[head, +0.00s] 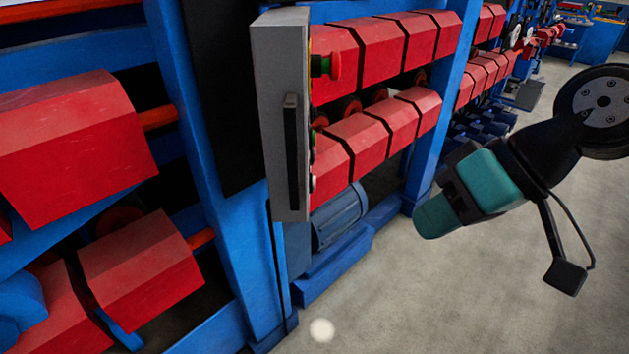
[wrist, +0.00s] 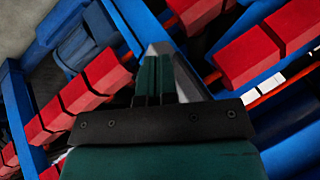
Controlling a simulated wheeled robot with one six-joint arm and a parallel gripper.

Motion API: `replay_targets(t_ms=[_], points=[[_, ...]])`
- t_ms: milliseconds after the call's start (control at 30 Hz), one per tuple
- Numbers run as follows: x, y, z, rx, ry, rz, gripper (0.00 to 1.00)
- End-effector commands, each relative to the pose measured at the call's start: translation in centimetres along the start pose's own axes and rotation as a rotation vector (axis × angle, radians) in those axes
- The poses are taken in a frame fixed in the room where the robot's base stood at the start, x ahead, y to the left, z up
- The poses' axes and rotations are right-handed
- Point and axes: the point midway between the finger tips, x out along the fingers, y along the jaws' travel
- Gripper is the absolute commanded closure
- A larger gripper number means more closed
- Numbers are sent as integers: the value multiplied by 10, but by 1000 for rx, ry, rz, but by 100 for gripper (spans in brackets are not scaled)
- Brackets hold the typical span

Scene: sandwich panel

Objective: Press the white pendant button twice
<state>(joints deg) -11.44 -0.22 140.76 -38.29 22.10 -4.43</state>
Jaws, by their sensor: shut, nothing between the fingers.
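A grey control box (head: 282,60) hangs upright at the centre of the head view, seen nearly edge-on. Its buttons stick out from its right-hand face: a red mushroom button (head: 331,65) near the top, a green one (head: 312,141) lower, and a small white button (head: 312,183) near the bottom. My gripper (head: 432,222) is shut and empty, to the right of the box and apart from it, tilted down to the left. In the wrist view its closed teal fingers (wrist: 154,80) point up the picture, with a grey shape behind them that I cannot name surely. No white button is clear there.
Rows of red blocks (head: 375,140) sit in a blue machine frame (head: 205,130) behind and beside the box. A blue motor (head: 341,215) stands low behind it. A pale round spot (head: 321,330) shows near the bottom. The grey floor (head: 440,300) is open at right.

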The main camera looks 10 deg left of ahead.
Motion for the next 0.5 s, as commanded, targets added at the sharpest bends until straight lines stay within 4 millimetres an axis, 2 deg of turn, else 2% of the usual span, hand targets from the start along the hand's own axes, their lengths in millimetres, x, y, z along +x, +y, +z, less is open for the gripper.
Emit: replay_targets(t_ms=[33,100,233,367,500], points=[[17,10,-21,24,55,-54,100],[37,22,-51,54,162,-124,100],[70,55,-97,151,372,-222,100],[95,96,-124,276,562,-267,100],[113,135,-135,393,707,-272,100]])
